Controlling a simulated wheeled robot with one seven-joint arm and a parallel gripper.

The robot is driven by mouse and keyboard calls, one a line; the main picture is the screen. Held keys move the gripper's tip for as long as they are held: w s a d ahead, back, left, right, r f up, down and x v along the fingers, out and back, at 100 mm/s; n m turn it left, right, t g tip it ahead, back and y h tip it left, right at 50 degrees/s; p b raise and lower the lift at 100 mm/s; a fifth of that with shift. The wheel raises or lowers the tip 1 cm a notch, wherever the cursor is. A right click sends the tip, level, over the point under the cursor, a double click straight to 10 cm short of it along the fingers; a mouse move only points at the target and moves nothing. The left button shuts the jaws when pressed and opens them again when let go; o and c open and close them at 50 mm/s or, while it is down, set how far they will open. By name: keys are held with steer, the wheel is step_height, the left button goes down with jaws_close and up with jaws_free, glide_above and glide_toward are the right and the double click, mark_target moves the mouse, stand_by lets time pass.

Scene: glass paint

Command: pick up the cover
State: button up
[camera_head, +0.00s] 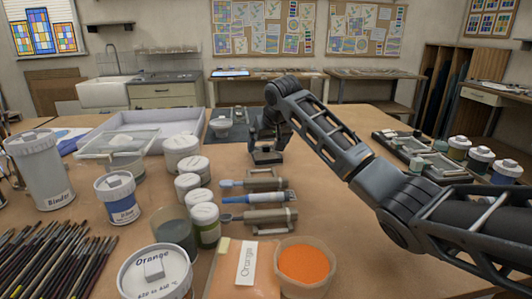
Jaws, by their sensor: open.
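My gripper (266,155) is low over the wooden table near the middle of the view, at the end of my dark arm coming from the right. Its fingers are small and dark here; I see nothing clearly held between them. No single thing is plainly marked as the cover. Lidded jars are in view: white-lidded jars (193,165) left of my gripper, a blue jar (123,212), a Binder jar (41,170) and an Orange tub (155,272). A pale round item (220,128) lies on a dark slab (241,127) behind my gripper.
Several handled tools (262,197) lie in front of my gripper. An open bowl of orange powder (304,265) stands at the front. A white tray (110,132) is at the left, brushes (50,262) at front left. Dark trays (418,157) and jars (480,158) are at the right.

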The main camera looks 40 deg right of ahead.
steer(key=shift+x, duration=1.1)
steer(key=shift+a, duration=0.1)
steer(key=c, duration=0.8)
steer(key=shift+o, duration=0.2)
